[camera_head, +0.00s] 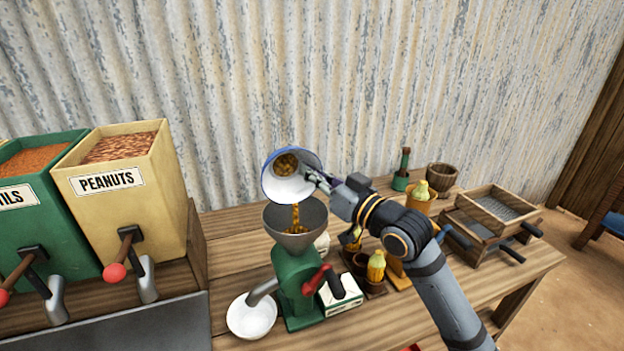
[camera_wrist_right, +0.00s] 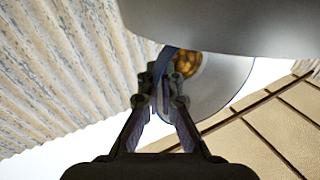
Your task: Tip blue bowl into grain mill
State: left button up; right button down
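The blue bowl (camera_head: 287,190), white with a blue rim, is tilted steeply above the grain mill (camera_head: 296,270). Golden grain falls from it in a stream into the mill's grey funnel. Some grain is still inside the bowl. My right gripper (camera_head: 318,182) is shut on the bowl's right edge. In the right wrist view the gripper (camera_wrist_right: 168,85) pinches the bowl (camera_wrist_right: 215,95), and grain shows inside it. My left gripper is not in view.
Peanut (camera_head: 125,185) and lentil (camera_head: 45,210) dispensers stand at the left. Right of the mill are a small white box (camera_head: 340,296), corn cobs in holders (camera_head: 376,268), a wooden mortar (camera_head: 442,178) and stacked sieves (camera_head: 492,214). A corrugated wall stands behind the wooden table (camera_head: 235,247).

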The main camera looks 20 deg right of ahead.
jog(key=shift+s+r+n+t+y+b, duration=0.2)
jog(key=shift+s+n+t+y+b, duration=1.05)
jog(key=shift+b, duration=3.35)
jog(key=shift+s+r+t+y+b, duration=0.1)
jog(key=shift+s+t+y+b, duration=0.2)
jog(key=shift+t+b, duration=0.2)
